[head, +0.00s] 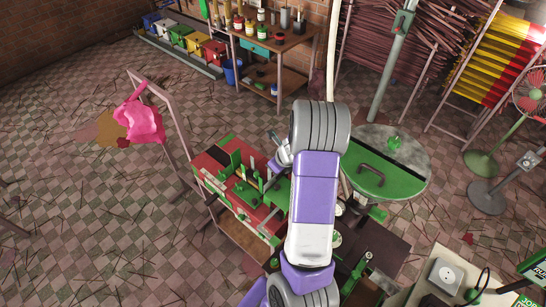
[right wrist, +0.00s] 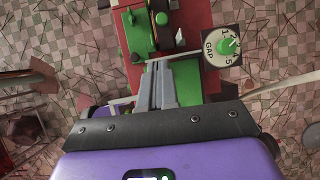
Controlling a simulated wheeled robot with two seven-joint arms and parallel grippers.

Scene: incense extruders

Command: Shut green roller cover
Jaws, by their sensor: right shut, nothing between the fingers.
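The red machine (head: 212,170) with green rollers and fittings stands in the middle of the head view. A green panel (head: 276,196) on its right side, partly behind my arm, may be the roller cover; I cannot tell whether it is open or shut. In the right wrist view a green panel (right wrist: 187,82) lies behind the fingers. My right gripper (head: 280,160) is over the machine's right part. In the right wrist view its grey fingers (right wrist: 158,72) are together and empty, close to the green panel; contact cannot be told. My left gripper is not in view.
A round white GAP dial (right wrist: 228,46) with a green knob is right of the fingers. A green half-round top (head: 400,188) with a dark handle stands right of my arm. A metal frame (head: 165,115) with a pink bag (head: 138,118) is left. Open floor lies further left.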

